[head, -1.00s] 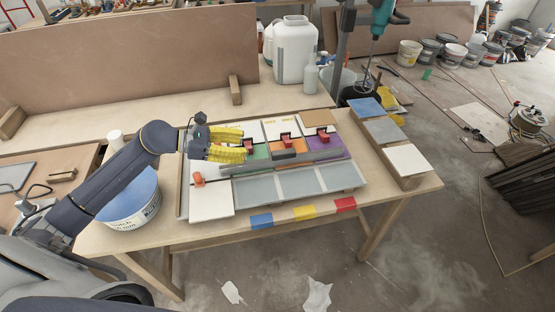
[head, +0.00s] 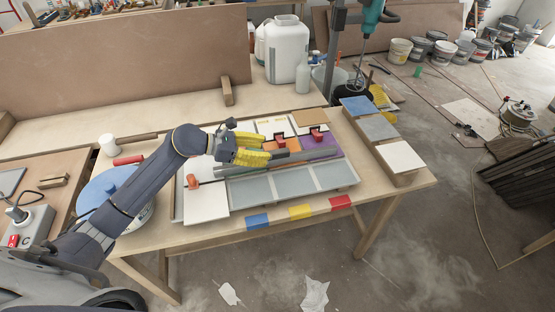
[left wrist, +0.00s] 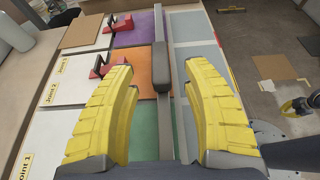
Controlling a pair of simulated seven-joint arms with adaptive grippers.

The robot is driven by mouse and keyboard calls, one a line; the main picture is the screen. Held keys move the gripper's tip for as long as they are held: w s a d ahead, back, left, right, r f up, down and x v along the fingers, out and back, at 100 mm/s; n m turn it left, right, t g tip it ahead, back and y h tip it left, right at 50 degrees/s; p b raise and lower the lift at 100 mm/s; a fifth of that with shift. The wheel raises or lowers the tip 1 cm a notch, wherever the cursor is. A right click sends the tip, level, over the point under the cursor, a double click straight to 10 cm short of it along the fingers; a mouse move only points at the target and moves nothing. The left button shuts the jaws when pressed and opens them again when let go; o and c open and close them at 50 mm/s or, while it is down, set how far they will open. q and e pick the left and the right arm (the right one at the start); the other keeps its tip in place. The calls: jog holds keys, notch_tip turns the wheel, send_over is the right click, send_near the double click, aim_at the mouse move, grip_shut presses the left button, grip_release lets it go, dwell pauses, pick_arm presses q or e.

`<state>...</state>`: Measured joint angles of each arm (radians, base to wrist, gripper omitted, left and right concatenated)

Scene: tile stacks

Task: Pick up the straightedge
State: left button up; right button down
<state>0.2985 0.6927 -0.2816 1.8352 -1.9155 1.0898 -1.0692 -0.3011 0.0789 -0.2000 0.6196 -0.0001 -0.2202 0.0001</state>
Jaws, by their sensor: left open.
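The straightedge (head: 308,156) is a long, thin grey bar with a raised dark grey grip block, lying across the tile board. In the left wrist view the straightedge (left wrist: 159,28) runs away from me, and its block (left wrist: 161,68) shows between the fingers. My left gripper (head: 268,151), with yellow ribbed fingers, is open over the left part of the bar. In the left wrist view its fingers (left wrist: 160,75) stand on both sides of the bar, apart from it. The near part of the bar is partly hidden in the head view.
White tiles (head: 206,203), coloured tiles (head: 322,142) and grey tiles (head: 294,182) surround the bar. Red-handled tools (head: 317,132) stand close behind it. A blue-lidded bucket (head: 97,190) is at left.

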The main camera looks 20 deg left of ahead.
aim_at(275, 151)
pick_arm(q)
jog(key=shift+x, duration=2.95)
jog(key=shift+r, duration=0.15)
jog(key=shift+c, duration=0.2)
grip_shut()
